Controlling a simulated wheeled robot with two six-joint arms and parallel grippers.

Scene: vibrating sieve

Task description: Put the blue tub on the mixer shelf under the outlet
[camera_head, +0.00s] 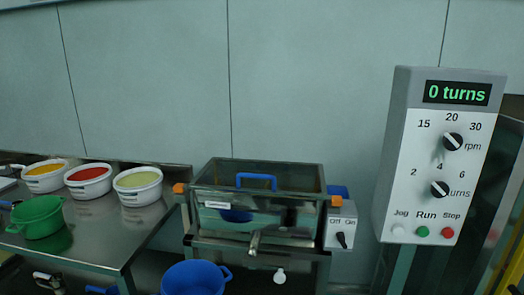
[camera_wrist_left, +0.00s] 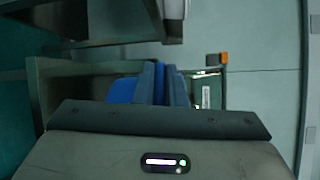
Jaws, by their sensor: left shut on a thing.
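The blue tub (camera_head: 193,279) is at the bottom of the head view, below and left of the front of a clear-lidded machine (camera_head: 215,212). Its lower part is cut off by the picture edge, and one loop handle shows at its right. In the left wrist view my left gripper (camera_wrist_left: 165,85) is shut on a blue part of the tub (camera_wrist_left: 120,90). My right gripper is in neither view. A grey spout (camera_head: 254,243) sticks out of the machine's front. I cannot identify the mixer shelf for certain.
A steel table (camera_head: 125,240) at the left bears a green pot (camera_head: 38,217) and white bowls with yellow (camera_head: 45,178), red (camera_head: 89,182) and pale green (camera_head: 138,186) contents. An Off/On switch box (camera_head: 341,228) is beside the machine. A control panel (camera_head: 437,155) at the right reads "0 turns".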

